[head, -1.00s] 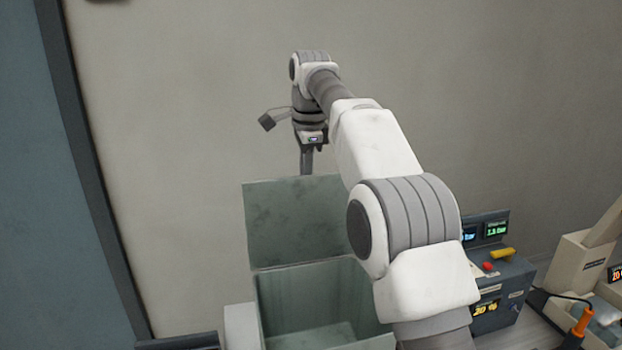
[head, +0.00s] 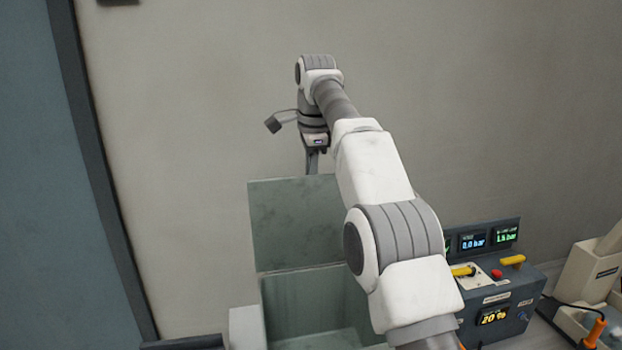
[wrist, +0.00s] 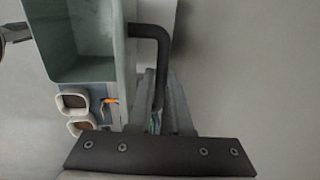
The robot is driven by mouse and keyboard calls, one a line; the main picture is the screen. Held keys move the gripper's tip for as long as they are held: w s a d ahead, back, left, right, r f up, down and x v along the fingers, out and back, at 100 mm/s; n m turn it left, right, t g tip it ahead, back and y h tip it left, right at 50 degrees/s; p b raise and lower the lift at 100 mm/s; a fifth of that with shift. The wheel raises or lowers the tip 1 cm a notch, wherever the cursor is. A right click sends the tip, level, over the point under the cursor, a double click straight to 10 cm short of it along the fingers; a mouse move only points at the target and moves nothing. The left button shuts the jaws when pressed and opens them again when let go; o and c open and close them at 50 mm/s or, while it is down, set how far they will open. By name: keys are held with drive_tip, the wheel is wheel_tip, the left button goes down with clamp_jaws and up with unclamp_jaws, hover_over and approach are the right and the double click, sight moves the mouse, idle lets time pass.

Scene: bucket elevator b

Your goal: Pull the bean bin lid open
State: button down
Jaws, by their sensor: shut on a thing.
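The grey-green bean bin (head: 290,312) stands open at the bottom middle of the head view. Its lid (head: 295,222) stands raised, nearly upright, at the back of the bin. My gripper (head: 312,162) is at the lid's top edge, partly hidden behind the lid. In the wrist view the fingers (wrist: 163,115) are closed around the lower arm of a dark bent handle (wrist: 163,45), which joins the green part beside it. The bin's inside also shows in the wrist view (wrist: 80,68). My arm hides the right side of the bin and lid.
A control box (head: 505,295) with lit displays, a yellow lever and a red button stands right of my arm. A pale container (head: 590,270) and an orange-handled tool (head: 592,333) are farther right. A plain wall (head: 200,130) is behind the lid.

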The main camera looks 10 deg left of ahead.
drive_tip(key=c, duration=0.9)
unclamp_jaws()
drive_tip(key=shift+f, duration=0.15)
drive_tip(key=shift+o, duration=0.3)
drive_tip(key=shift+s+d+r, duration=0.1)
drive_tip(key=shift+r, duration=0.1)
